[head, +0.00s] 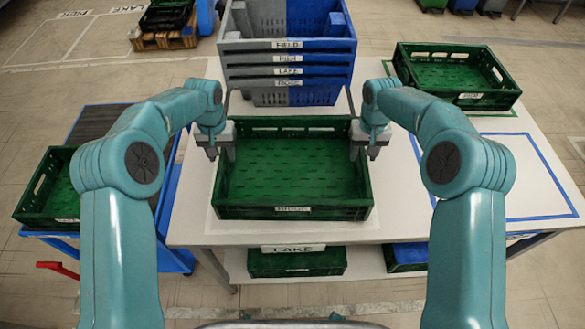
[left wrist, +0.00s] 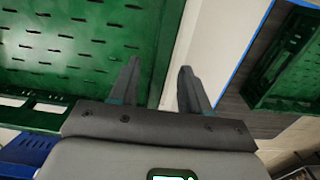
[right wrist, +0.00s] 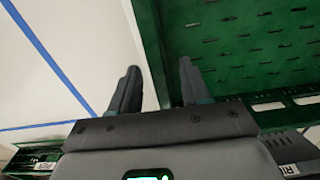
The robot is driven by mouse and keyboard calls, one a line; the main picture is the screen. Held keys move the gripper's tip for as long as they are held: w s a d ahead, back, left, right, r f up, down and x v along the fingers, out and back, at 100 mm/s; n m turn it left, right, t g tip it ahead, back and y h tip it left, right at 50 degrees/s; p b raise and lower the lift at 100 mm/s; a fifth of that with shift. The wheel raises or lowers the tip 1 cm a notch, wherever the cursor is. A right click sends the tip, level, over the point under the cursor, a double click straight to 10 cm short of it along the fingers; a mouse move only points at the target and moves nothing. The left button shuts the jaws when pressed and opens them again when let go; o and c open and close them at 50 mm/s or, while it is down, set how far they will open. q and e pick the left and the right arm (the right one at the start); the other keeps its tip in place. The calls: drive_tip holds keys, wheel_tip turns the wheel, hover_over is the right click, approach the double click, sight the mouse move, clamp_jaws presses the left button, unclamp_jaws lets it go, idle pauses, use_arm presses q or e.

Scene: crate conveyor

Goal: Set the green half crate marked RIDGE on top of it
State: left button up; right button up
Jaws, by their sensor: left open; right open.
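A shallow green half crate (head: 232,212) stands on the white table in the head view, between my arms. Its front label appears to read RIDGE. My left gripper (head: 221,152) is open at its left wall, one finger on each side of the wall; in the left wrist view the wall (left wrist: 166,45) passes between the fingers (left wrist: 158,85). My right gripper (head: 364,153) is open at the right wall in the same way; in the right wrist view the wall (right wrist: 150,35) runs between the fingers (right wrist: 158,85). The crate looks empty.
A stack of grey-and-blue crates (head: 288,58) stands behind it. Another green crate (head: 458,97) is at the table's back right; a blue-outlined area (head: 525,175) in front is bare. A green crate (head: 45,190) sits on a blue cart at left. Crates lie on the shelf below.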

use_arm(q)
drive_tip(key=f, duration=0.3)
drive_tip(key=shift+s+d, duration=0.15)
drive_tip(key=shift+s, duration=0.1)
use_arm(e)
drive_tip(key=f, duration=0.3)
drive_tip(key=shift+s+d+f, duration=0.1)
drive_tip(key=shift+s+f, duration=0.05)
drive_tip(key=shift+s, duration=0.1)
use_arm(q)
drive_tip(key=shift+w+f, duration=0.2)
drive_tip(key=shift+f, duration=0.4)
use_arm(e)
drive_tip(key=shift+w+f, duration=0.2)
drive_tip(key=shift+f, duration=0.3)
use_arm(q)
drive_tip(key=shift+s+r, duration=0.15)
use_arm(e)
drive_tip(key=shift+s+r, duration=0.15)
use_arm(q)
clamp_jaws()
use_arm(e)
clamp_jaws()
